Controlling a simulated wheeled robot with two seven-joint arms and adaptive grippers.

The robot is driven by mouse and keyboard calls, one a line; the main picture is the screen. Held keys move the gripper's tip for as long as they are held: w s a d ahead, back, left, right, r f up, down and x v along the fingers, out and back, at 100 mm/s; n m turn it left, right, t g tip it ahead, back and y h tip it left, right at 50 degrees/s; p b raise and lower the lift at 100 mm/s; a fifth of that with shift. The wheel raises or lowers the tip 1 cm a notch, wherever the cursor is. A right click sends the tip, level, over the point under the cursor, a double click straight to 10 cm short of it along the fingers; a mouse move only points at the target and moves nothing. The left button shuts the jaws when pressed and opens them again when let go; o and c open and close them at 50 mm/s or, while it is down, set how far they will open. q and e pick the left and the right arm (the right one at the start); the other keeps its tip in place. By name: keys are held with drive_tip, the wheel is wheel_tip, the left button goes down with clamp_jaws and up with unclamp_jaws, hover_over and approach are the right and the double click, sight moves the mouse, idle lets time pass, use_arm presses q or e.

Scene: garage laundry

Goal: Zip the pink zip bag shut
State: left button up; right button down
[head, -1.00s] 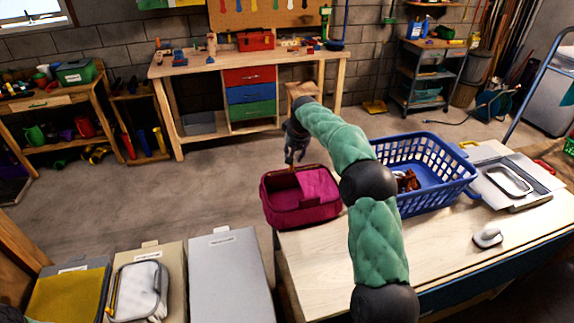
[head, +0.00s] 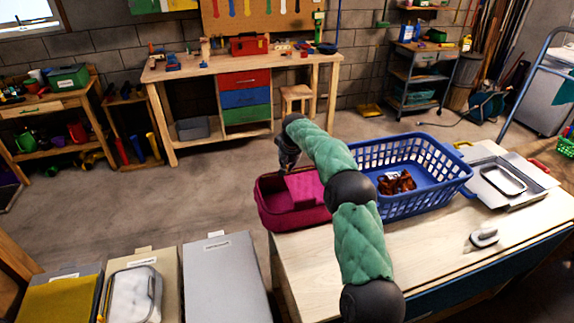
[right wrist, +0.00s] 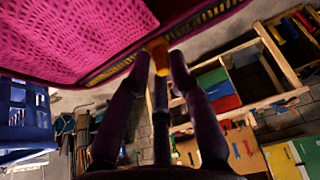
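The pink zip bag (head: 292,218) stands at the left end of the wooden table, seen in the head view. A pink flap (head: 304,186) covers part of its top, and the left part is open. My right gripper (head: 285,172) is low at the bag's far side, its fingertips mostly hidden in that view. In the right wrist view its fingers (right wrist: 161,62) converge on an orange-yellow zip pull (right wrist: 158,52) at the bag's edge and look shut on it. The bag's pink side (right wrist: 75,35) and yellow zip teeth (right wrist: 205,20) show above. My left gripper is not in view.
A blue laundry basket (head: 425,185) with brown contents stands right of the bag. A grey tray (head: 502,180) and an iron-like object (head: 484,238) lie farther right. Lidded bins (head: 222,275) stand left of the table. The floor beyond the bag is clear.

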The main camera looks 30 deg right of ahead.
drive_tip(key=a, duration=0.3)
drive_tip(key=w+a+p, duration=0.1)
drive_tip(key=a, duration=0.2)
drive_tip(key=w+a+p, duration=0.1)
drive_tip(key=a, duration=0.2)
drive_tip(key=shift+w, duration=0.1)
drive_tip(key=c, duration=1.2)
unclamp_jaws()
drive_tip(key=shift+c, duration=0.2)
drive_tip(key=shift+d, duration=0.1)
drive_tip(key=v, duration=1.2)
